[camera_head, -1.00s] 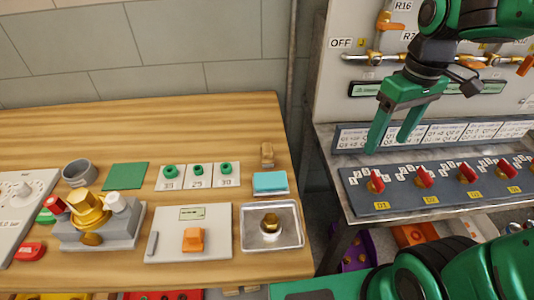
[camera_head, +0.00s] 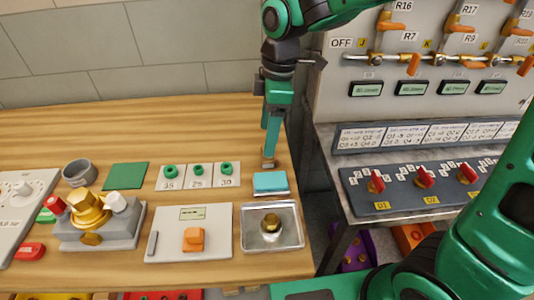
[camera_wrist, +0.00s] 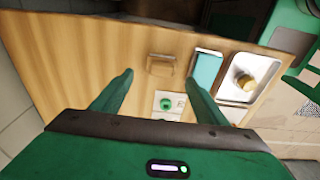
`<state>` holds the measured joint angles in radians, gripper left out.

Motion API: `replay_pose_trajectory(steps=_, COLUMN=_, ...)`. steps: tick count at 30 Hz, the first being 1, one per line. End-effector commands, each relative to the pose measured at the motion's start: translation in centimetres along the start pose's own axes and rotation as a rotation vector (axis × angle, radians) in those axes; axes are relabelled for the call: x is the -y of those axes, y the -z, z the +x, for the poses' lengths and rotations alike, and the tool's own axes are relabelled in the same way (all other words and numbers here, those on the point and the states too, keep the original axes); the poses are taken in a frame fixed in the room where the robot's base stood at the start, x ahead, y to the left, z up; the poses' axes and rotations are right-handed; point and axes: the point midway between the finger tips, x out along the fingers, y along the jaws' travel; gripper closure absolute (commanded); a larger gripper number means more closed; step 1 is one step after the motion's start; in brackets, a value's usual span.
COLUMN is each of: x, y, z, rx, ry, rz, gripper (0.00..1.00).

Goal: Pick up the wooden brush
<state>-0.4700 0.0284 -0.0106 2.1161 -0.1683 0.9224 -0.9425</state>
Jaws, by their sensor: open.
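The wooden brush (camera_head: 268,163) is a small light-brown block on the wooden table, near its right edge and just behind the light-blue pad. My gripper (camera_head: 270,150) points down above it, and its fingers hide most of the brush in the head view. In the wrist view the brush (camera_wrist: 160,65) lies ahead, between the lines of the two open fingers. My gripper (camera_wrist: 159,77) is open and holds nothing. The height left between the fingertips and the brush is hard to tell.
The light-blue pad (camera_head: 270,183) lies close in front of the brush. A metal tray (camera_head: 290,240) with a brass-topped part stands nearer. Cards with green rings (camera_head: 198,175) lie to the left. A panel with red knobs (camera_head: 424,182) is across the gap on the right.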

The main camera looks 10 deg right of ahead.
Motion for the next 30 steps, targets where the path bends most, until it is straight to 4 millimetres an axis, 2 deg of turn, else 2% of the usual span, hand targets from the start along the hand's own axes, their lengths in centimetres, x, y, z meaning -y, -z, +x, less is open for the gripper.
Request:
replay_pose_trajectory(steps=5, x=0.1, y=-0.1, z=1.1, rx=0.001, ry=0.001, rz=0.0, gripper=0.33)
replay_pose_trajectory(steps=15, x=0.1, y=-0.6, z=5.3, rx=0.001, ry=0.001, rz=0.002, gripper=0.33)
replay_pose_trajectory(steps=23, x=0.1, y=-0.5, z=5.6, rx=0.0, ry=-0.001, rz=0.002, gripper=0.33)
replay_pose_trajectory(steps=24, x=0.1, y=-0.5, z=5.6, rx=0.0, ry=-0.001, rz=0.002, gripper=0.35)
replay_pose_trajectory(steps=29, x=0.1, y=-0.5, z=5.6, rx=0.0, ry=-0.001, rz=0.002, gripper=0.73)
replay_pose_trajectory(steps=30, x=0.1, y=-0.5, z=5.6, rx=0.0, ry=-0.001, rz=0.002, gripper=0.78)
